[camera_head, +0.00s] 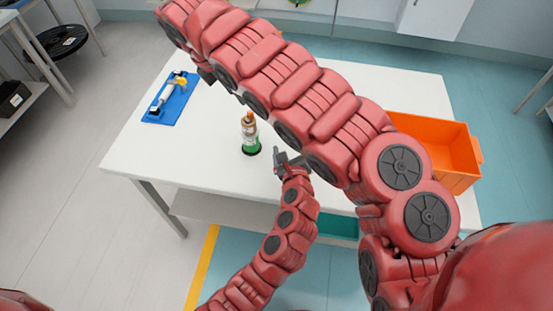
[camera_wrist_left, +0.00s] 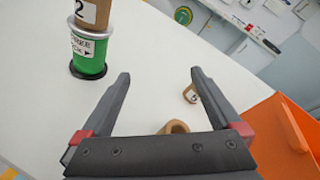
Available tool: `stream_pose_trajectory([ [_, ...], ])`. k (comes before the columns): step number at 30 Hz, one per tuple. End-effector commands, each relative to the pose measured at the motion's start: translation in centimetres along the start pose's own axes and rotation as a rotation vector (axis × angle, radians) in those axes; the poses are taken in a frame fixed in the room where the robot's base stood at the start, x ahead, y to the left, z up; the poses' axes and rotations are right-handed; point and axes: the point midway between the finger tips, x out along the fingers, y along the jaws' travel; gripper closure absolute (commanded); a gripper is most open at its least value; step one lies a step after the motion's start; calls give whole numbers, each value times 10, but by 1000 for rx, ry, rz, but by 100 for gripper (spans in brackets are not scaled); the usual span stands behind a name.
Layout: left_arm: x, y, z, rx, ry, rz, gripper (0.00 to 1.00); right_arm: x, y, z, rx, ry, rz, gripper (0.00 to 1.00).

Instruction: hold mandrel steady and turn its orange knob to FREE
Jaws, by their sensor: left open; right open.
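The mandrel (camera_head: 250,138) stands upright on the white table, with a green base, a light middle and an orange knob (camera_head: 249,117) on top. In the left wrist view the green base (camera_wrist_left: 89,54) carries a partly readable label, with a brown roll marked 2 (camera_wrist_left: 91,12) above it; the top is cut off. My left gripper (camera_head: 287,160) is open and empty, to the right of and apart from the mandrel; its fingers (camera_wrist_left: 157,90) frame bare table. My right gripper (camera_head: 205,76) is largely hidden under its own arm, near the blue tray, apart from the mandrel.
A blue tray (camera_head: 159,117) with a white and yellow tool lies at the table's left. An orange crate (camera_head: 455,160) stands at the right. Two brown cores (camera_wrist_left: 190,94) (camera_wrist_left: 174,127) lie on the table (camera_head: 130,150). My right arm crosses above the table.

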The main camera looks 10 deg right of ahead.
Motion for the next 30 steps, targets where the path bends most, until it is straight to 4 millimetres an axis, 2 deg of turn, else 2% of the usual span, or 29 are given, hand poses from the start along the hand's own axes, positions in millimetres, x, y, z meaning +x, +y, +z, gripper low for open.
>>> stream_pose_trajectory([
  [3, -18, 6, 10, 155, -22, 153, 2, 0, 0, 0, 0, 0, 0, 50],
  [9, -52, 22, 25, 318, -12, 364, 2, 0, 0, 0, 0, 0, 0, 50],
  [15, -67, 33, 30, 374, 9, 455, 2, 0, 0, 0, 0, 0, 0, 50],
  [20, -53, 42, 31, 380, 10, 466, 2, 0, 0, 0, 0, 0, 0, 50],
  [30, 12, 74, 38, 374, 10, 465, 2, 0, 0, 0, 0, 0, 0, 50],
])
